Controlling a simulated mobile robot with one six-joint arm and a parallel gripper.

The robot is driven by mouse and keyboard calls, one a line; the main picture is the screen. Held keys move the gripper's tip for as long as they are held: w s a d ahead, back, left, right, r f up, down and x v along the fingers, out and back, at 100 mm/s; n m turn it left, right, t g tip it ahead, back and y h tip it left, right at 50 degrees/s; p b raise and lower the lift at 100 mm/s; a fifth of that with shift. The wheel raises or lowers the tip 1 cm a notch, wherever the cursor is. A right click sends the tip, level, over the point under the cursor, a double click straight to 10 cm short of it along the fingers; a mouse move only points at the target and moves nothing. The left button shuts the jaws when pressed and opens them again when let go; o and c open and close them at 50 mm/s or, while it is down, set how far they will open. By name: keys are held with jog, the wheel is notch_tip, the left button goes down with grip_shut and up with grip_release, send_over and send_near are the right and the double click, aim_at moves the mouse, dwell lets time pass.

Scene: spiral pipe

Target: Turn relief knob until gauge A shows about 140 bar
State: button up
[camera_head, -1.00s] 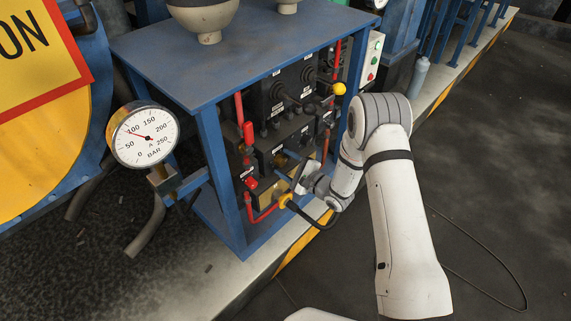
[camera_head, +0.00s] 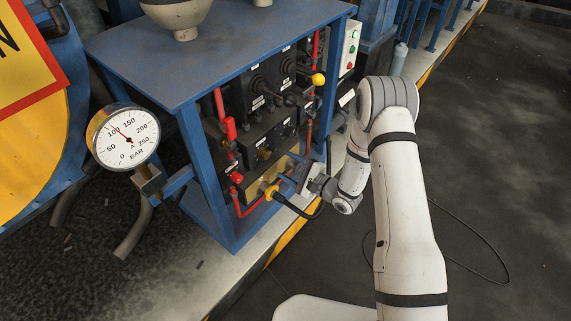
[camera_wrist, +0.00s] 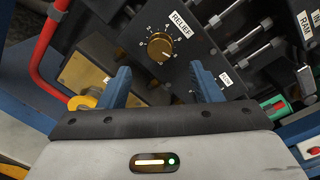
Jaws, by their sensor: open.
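The relief knob (camera_wrist: 159,47) is a round brass-coloured dial on a black block under a RELIEF label in the wrist view. It also shows small in the head view (camera_head: 264,153). My gripper (camera_wrist: 160,68) is open, with its two blue fingers on either side of the knob's line in the wrist view. The knob lies beyond the fingertips, and nothing is between them. In the head view my gripper (camera_head: 291,168) is in front of the panel, apart from the knob. Gauge A (camera_head: 125,138) is a white dial at the left; its red needle points close to the 100 mark.
The blue frame (camera_head: 197,165) surrounds the valve panel. A red pipe (camera_wrist: 37,62), a yellow fitting (camera_wrist: 83,102) and several metal rods with nuts (camera_wrist: 232,48) sit around the knob. Open floor lies to the right.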

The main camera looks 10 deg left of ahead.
dwell(0.3)
jog(key=w+d+r+n+t+h+p, duration=0.25)
jog(key=w+d+r+h+p, duration=0.2)
jog(key=d+r, duration=0.4)
jog(key=w+d+r+n+t+h+p, duration=0.1)
jog(key=w+d+r+n+h+p, duration=0.3)
jog(key=r, duration=0.8)
jog(key=s+d+r+n+g+h+p, duration=0.15)
jog(key=s+d+r+h+p, duration=0.25)
jog(key=s+d+r+h, duration=0.5)
jog(key=s+d+r+n+g+y+p, duration=0.1)
jog(key=s+d+r+n+g+p, duration=0.1)
jog(key=s+r, duration=0.6)
jog(key=s+d+r+n+g+p, duration=0.2)
jog(key=s+r, duration=0.5)
jog(key=s, duration=0.9)
jog(key=d+g+p, duration=0.1)
jog(key=d+g, duration=0.1)
jog(key=shift+d+r+n+y+p, duration=0.35)
jog(key=shift+d+r+n+p, duration=0.05)
jog(key=shift+s, duration=0.1)
jog(key=shift+c, duration=0.6)
